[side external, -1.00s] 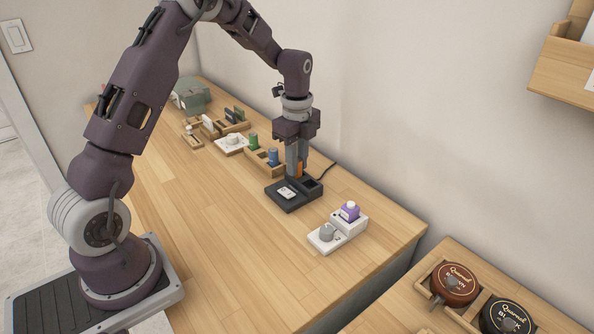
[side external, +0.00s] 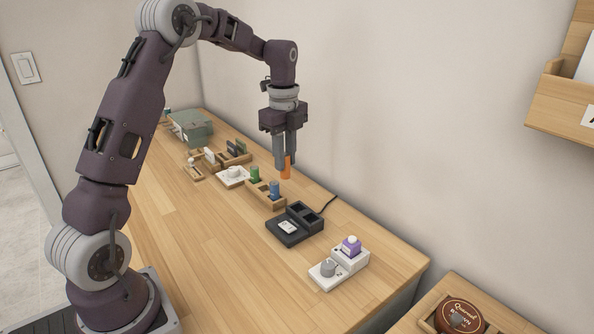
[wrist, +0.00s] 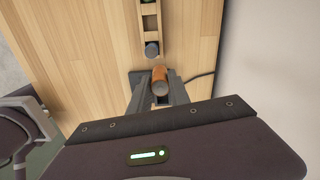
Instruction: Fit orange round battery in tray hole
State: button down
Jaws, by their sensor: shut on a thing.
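My gripper (side external: 284,163) is shut on the orange round battery (side external: 286,169) and holds it upright in the air, above and behind the black charger. In the wrist view the battery (wrist: 160,80) sits between the two fingers. The wooden tray (side external: 262,201) stands left of the charger on the table. It holds a green battery (side external: 255,174) and a blue battery (side external: 274,189). In the wrist view the tray (wrist: 140,36) shows a dark open hole between the blue battery (wrist: 152,49) and the green one at the top edge.
The black charger (side external: 283,237) has two dark, empty-looking slots and a cable running toward the wall. A white device with a grey knob and purple piece (side external: 330,276) stands at its right. Small wooden holders and a green box (side external: 190,128) stand farther left. The front tabletop is clear.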

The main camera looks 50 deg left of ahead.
jog(key=shift+s+a+f, duration=0.25)
jog(key=shift+a+f, duration=0.8)
jog(key=shift+a, duration=0.3)
jog(key=shift+s+a+f, duration=0.2)
jog(key=shift+a+f, duration=0.85)
jog(key=shift+a, duration=0.25)
jog(key=shift+s+a+f, duration=0.25)
jog(key=shift+a+f, duration=0.8)
jog(key=shift+a, duration=0.3)
jog(key=shift+f, duration=1.35)
jog(key=c, duration=0.7)
grip_release()
jog(key=shift+o, duration=0.2)
notch_tip(320, 180, up, 7)
